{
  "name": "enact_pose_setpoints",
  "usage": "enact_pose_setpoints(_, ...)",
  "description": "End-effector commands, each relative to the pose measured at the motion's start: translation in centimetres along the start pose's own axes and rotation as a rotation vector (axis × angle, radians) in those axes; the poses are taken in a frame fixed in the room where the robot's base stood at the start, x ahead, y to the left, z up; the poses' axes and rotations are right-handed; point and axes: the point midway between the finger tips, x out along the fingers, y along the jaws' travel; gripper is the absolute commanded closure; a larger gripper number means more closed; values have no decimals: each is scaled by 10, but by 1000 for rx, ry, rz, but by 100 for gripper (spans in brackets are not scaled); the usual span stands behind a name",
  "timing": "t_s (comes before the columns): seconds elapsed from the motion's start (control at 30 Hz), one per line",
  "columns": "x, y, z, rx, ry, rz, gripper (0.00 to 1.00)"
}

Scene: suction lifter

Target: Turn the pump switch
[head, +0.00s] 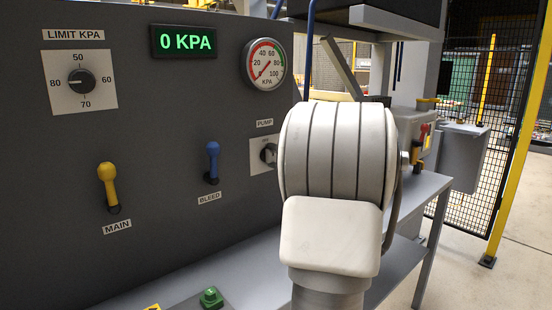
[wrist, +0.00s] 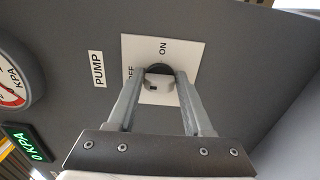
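The pump switch (head: 268,154) is a dark round knob with a pale grip on a white plate (head: 256,161), under the PUMP label, partly hidden by my arm in the head view. In the wrist view the knob (wrist: 158,86) lies between the two fingertips of my gripper (wrist: 160,78). The fingers stand apart, one on each side of it; contact is not clear. The plate reads ON above the knob, and the OFF mark at its left is partly covered by a finger. The head view hides my gripper behind my wrist.
The display (head: 183,41) reads 0 KPA and the gauge (head: 264,64) needle points low. The yellow MAIN lever (head: 108,185), blue BLEED lever (head: 212,160) and limit dial (head: 81,81) are on the same panel.

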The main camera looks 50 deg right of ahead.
Motion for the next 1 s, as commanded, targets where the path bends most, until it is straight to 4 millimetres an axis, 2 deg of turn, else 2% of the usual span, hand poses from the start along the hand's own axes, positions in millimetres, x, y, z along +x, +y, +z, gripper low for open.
enact_pose_setpoints(0.03, 0, 0, 0, 0, -1, 0, 40)
enact_pose_setpoints(0.13, 0, 0, 0, 0, -1, 0, 22)
enact_pose_setpoints(0.43, -1, 0, 0, 1, 0, 0, 22)
enact_pose_setpoints(0.57, -11, 1, 1, 1, -2, 0, 22)
enact_pose_setpoints(0.67, -28, 2, 1, 0, -3, 0, 22)
enact_pose_setpoints(1.0, -112, 2, 1, 1, -5, 0, 22)
